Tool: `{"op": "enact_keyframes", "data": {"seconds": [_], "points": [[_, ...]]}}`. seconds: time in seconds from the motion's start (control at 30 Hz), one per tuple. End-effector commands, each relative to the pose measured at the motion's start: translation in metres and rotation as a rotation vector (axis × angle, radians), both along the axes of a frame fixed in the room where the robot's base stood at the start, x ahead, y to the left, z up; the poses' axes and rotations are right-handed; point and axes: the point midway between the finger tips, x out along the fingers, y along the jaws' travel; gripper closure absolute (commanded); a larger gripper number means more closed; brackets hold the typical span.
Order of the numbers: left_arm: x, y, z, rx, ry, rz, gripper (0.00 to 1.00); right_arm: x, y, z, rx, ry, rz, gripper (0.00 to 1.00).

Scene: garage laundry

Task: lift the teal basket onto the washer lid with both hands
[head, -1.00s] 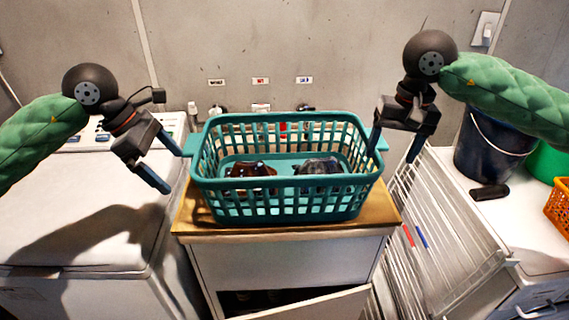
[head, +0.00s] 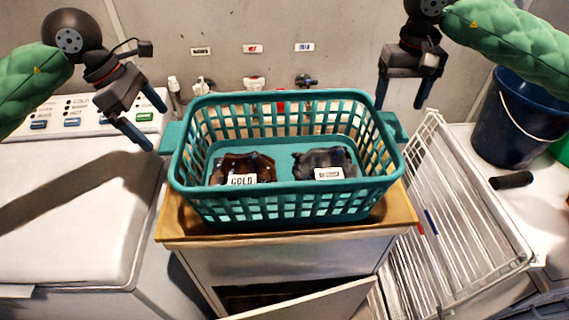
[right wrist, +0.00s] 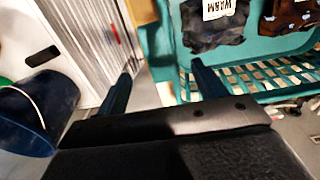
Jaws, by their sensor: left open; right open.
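The teal basket (head: 290,204) stands upright on a wood-topped cabinet, with a tab handle at each end. Inside lie a brown garment with a "COLD" tag (head: 242,168) and a dark grey garment (head: 322,163) whose tag reads "WARM" in the right wrist view (right wrist: 212,28). The washer lid (head: 70,215) is at the left, with a shadow on it. My left gripper (head: 156,128) is open beside the left handle (head: 172,137); whether they touch is unclear. My right gripper (head: 400,104) is open above and behind the right handle (head: 393,125), apparently not gripping it.
A white wire drying rack (head: 455,215) leans right of the cabinet (head: 290,262). A dark blue bucket (head: 515,118) and a black object (head: 512,180) are on the right surface. Taps (head: 255,84) stand along the wall behind the basket. The cabinet's lower front hangs open.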

Motion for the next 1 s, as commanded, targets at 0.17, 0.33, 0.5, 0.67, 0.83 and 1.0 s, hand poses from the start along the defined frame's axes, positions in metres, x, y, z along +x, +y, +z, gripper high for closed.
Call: {"op": "enact_keyframes", "data": {"seconds": [0.17, 0.33, 0.5, 0.67, 0.83, 1.0], "points": [[0.0, -0.003, -0.008, 0.0, 0.002, -0.001, 0.0, 0.0, 0.0, -0.009, 0.0, 0.002, -0.001, 0.3], [-0.001, -0.012, -0.028, -0.001, 0.002, -0.002, 0.0, -0.001, 0.0, -0.031, 0.0, 0.003, 0.0, 0.3], [-0.001, -0.021, -0.05, -0.001, 0.001, -0.002, 0.0, -0.001, 0.0, -0.054, -0.001, 0.003, -0.001, 0.3], [0.0, -0.027, -0.064, 0.0, 0.001, 0.0, 0.0, 0.0, 0.0, -0.07, 0.0, 0.002, -0.001, 0.3], [0.0, -0.03, -0.071, 0.0, 0.001, 0.0, 0.0, 0.0, 0.0, -0.077, 0.0, 0.001, -0.002, 0.3], [0.0, -0.03, -0.072, -0.001, 0.0, 0.0, 0.0, 0.0, 0.0, -0.078, 0.001, 0.0, -0.002, 0.3]]}}
